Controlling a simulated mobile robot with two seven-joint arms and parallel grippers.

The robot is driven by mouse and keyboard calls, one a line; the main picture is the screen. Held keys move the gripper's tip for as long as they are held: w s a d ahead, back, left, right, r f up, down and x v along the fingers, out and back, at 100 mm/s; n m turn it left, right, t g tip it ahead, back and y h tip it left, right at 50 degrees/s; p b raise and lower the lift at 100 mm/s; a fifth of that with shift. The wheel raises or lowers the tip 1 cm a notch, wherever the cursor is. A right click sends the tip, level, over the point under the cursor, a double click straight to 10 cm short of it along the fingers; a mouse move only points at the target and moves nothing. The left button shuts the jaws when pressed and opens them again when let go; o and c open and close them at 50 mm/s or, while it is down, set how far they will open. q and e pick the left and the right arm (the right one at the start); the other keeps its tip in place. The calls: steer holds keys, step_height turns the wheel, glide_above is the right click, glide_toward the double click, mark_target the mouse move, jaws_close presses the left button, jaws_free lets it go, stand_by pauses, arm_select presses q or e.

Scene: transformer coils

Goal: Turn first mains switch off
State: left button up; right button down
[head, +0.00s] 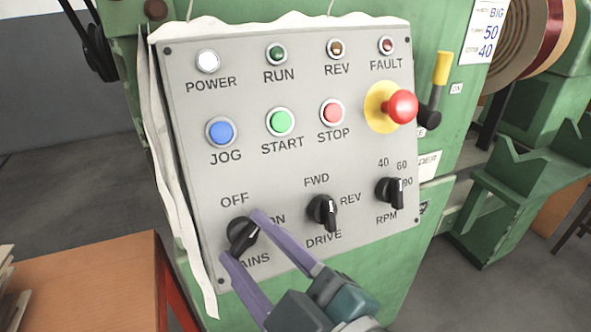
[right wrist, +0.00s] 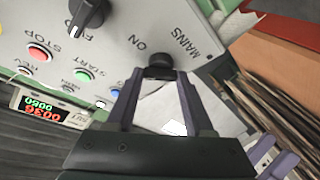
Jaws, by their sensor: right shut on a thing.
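The mains switch (head: 241,237) is a black rotary knob at the lower left of the grey control panel (head: 300,150), with OFF above it and ON to its right. My right gripper (head: 242,236) is shut on this knob, with one purple finger on its upper right and one on its lower left. The fingers hide parts of the ON and MAINS labels. In the right wrist view the knob (right wrist: 160,68) sits between the fingertips. Which label its pointer faces is not clear. My left gripper (right wrist: 272,157) shows only in the right wrist view, lower right, its fingers apart and empty.
A red emergency button (head: 402,107) juts out at upper right. An orange-brown table (head: 95,285) stands at lower left.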

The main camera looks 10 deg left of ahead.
steer(key=n+p, duration=0.1)
steer(key=n, duration=0.1)
steer(key=n+g+p, duration=0.1)
steer(key=n, duration=0.1)
steer(key=n+g+p, duration=0.1)
steer(key=n+p, duration=0.1)
steer(key=shift+w+d+r, duration=0.1)
steer(key=shift+w+r, duration=0.05)
steer(key=shift+r, duration=0.2)
steer(key=n+g+p, duration=0.1)
steer(key=n+p, duration=0.1)
steer(key=n, duration=0.1)
steer(key=shift+h, duration=0.4)
steer(key=shift+n+g+p, duration=0.3)
steer(key=shift+n+p, duration=0.1)
steer(key=shift+n, duration=0.3)
steer(key=shift+f, duration=0.1)
steer(key=shift+c, duration=1.4)
jaws_free()
